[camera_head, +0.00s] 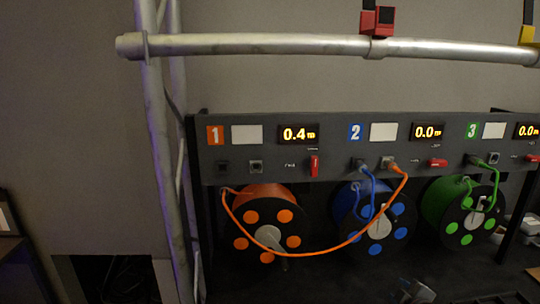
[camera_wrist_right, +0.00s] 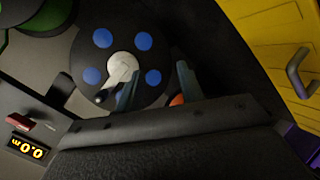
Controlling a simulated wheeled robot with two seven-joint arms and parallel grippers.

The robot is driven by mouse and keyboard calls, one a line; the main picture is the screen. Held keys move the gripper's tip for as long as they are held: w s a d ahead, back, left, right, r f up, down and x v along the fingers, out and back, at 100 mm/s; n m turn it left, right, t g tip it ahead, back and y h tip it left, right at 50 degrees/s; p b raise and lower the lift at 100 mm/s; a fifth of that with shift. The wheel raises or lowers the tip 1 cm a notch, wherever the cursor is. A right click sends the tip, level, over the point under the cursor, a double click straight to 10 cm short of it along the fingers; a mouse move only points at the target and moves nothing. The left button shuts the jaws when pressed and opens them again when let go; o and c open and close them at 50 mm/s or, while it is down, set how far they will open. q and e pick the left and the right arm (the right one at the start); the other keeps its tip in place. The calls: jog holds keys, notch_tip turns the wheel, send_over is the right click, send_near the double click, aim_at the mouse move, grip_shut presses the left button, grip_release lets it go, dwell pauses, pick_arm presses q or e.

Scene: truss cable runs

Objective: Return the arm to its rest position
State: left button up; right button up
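My right gripper (camera_head: 415,291) shows small and dim at the bottom edge of the head view, in front of and below the cable reels. In the right wrist view its two fingers (camera_wrist_right: 157,88) stand apart with nothing held between them. The blue reel (camera_head: 380,222) lies beyond them; its grey hub and blue spots show in the wrist view (camera_wrist_right: 122,68). I cannot tell the gripper's exact distance from the reel. My left gripper is not in view.
A dark panel (camera_head: 340,180) carries numbered sockets and displays. An orange cable (camera_head: 340,247) droops from the orange reel (camera_head: 267,230) to section 2. The green reel (camera_head: 462,215) stands right. A metal truss (camera_head: 250,44) spans above. A yellow case (camera_wrist_right: 275,45) shows in the wrist view.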

jog(key=s+a+f+m+g, duration=0.3)
jog(key=s+a+f, duration=0.25)
jog(key=s, duration=0.55)
jog(key=s+a+f+m+g, duration=0.3)
jog(key=s+a+f, duration=0.25)
jog(key=s, duration=0.55)
jog(key=s+a+f+m+g, duration=0.35)
jog(key=s+f, duration=0.25)
jog(key=s, duration=0.4)
notch_tip(320, 180, down, 24)
jog(key=w+a+f, duration=0.1)
jog(key=w+a, duration=0.1)
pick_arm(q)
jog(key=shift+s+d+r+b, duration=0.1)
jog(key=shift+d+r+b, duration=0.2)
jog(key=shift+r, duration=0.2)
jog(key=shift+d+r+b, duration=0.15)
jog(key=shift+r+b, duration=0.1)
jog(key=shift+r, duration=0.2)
pick_arm(e)
jog(key=s+f+g, duration=0.1)
jog(key=s+f, duration=0.3)
jog(key=f, duration=0.8)
jog(key=s+f, duration=0.5)
jog(key=f, duration=0.7)
jog(key=shift+a+f+n+g+y, duration=0.15)
jog(key=shift+a+n+g+y, duration=0.15)
jog(key=shift+n+g+y, duration=0.1)
jog(key=shift+w, duration=0.1)
